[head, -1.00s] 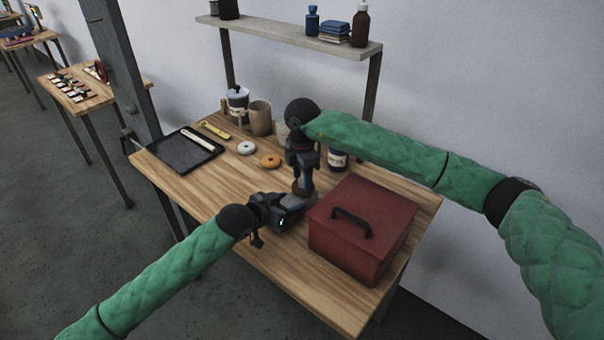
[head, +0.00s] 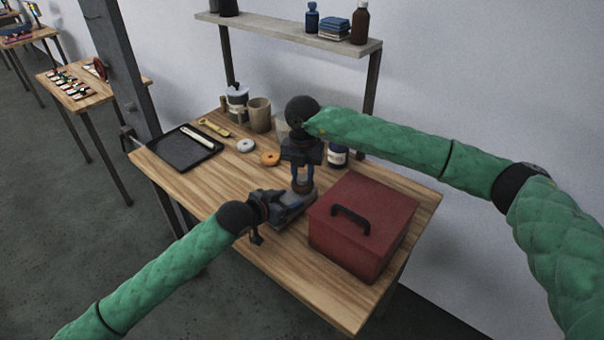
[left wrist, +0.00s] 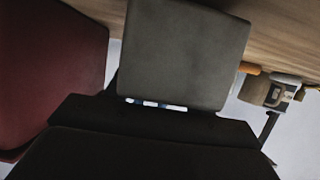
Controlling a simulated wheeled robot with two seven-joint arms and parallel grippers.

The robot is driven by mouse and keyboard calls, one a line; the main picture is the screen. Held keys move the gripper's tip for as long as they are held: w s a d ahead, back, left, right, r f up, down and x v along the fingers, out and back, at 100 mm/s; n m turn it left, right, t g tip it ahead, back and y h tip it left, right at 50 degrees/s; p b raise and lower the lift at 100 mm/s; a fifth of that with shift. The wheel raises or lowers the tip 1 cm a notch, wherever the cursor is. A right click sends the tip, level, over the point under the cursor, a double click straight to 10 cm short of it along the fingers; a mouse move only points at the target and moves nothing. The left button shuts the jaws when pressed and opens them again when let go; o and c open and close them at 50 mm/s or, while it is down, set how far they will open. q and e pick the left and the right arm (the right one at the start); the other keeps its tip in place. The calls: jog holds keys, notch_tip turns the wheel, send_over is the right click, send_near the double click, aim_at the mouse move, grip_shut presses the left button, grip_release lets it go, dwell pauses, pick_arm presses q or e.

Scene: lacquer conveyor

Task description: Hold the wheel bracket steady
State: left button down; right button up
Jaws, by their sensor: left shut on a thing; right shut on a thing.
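My left gripper (head: 297,203) comes in low from the left, beside the red box. It is shut on the wheel bracket, which is mostly hidden by the jaws. In the left wrist view a large grey block (left wrist: 185,52) fills the middle; I cannot tell whether it is the bracket or part of my gripper. My right gripper (head: 303,184) points down just above and behind the left one. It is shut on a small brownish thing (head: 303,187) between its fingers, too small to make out. I cannot tell whether that thing touches the bracket.
A red box (head: 362,225) with a black handle stands close to the right; it also shows in the left wrist view (left wrist: 50,75). The front left tabletop is clear.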

pick_arm(q)
jog(key=shift+s+d, duration=0.2)
jog(key=shift+d, duration=0.05)
pick_arm(e)
jog(key=n, duration=0.7)
jog(key=shift+w+d+r, duration=0.1)
jog(key=shift+w+r, duration=0.05)
jog(key=n, duration=0.8)
jog(key=shift+w+n, duration=0.1)
jog(key=shift+n, duration=0.2)
jog(key=n, duration=0.4)
jog(key=shift+d, duration=0.1)
jog(key=n, duration=0.4)
jog(key=shift+w, duration=0.1)
jog(key=n, duration=0.4)
jog(key=shift+w, duration=0.1)
jog(key=n, duration=0.4)
jog(key=shift+n, duration=0.3)
pick_arm(q)
jog(key=shift+a, duration=0.1)
pick_arm(e)
jog(key=shift+r, duration=0.45)
